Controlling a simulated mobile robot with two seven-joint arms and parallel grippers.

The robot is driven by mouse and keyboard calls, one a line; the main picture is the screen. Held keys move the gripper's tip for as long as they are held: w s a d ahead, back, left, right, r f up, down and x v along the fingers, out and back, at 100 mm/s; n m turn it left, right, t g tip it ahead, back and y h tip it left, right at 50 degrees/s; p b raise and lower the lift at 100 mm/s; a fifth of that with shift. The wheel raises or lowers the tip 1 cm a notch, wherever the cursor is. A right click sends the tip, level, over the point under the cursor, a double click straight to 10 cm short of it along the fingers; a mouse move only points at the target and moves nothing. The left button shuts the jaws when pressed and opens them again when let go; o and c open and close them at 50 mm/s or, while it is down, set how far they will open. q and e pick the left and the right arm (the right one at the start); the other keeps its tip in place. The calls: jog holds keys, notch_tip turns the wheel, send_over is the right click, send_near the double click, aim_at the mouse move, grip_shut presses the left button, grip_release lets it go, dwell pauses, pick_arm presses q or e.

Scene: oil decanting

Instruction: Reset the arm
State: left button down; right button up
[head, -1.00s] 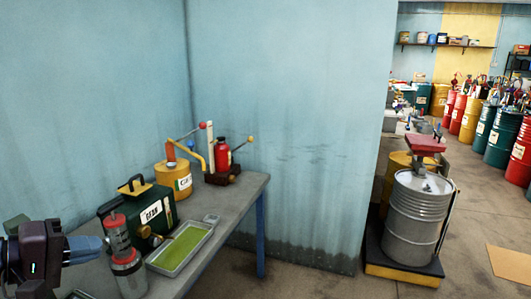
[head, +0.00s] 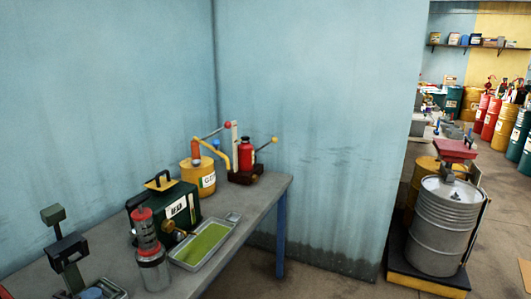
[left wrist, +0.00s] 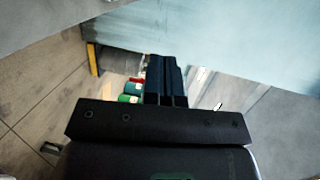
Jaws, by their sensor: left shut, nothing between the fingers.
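My left gripper (left wrist: 164,72) shows in the left wrist view, its dark fingers together with nothing between them. Behind the fingertips are a blue wall, the floor and small red and green drum-like shapes. In the head view I cannot make out the left gripper over the bench. My right gripper is in neither view.
The grey bench (head: 252,207) holds a dark stand (head: 68,250), a clear red-topped cylinder (head: 149,250), a green case (head: 178,207), a tray of green liquid (head: 206,243), a yellow can (head: 198,177) and a red bottle (head: 246,153). A grey drum (head: 440,225) stands right.

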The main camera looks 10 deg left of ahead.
pick_arm(q)
jog(key=s+d+f+n+g+y, duration=0.1)
jog(key=s+d+f+n, duration=0.15)
jog(key=f+n, duration=0.3)
jog(key=s+d+f+n+g+y, duration=0.1)
jog(key=s+d+f+n+g, duration=0.15)
jog(key=f+n, duration=0.35)
jog(key=s+d+f+n, duration=0.5)
jog(key=d+f, duration=0.4)
jog(key=d, duration=0.2)
jog(key=shift+d+n+g+h, duration=0.25)
jog(key=shift+n+g+h, duration=0.1)
jog(key=shift+n, duration=0.4)
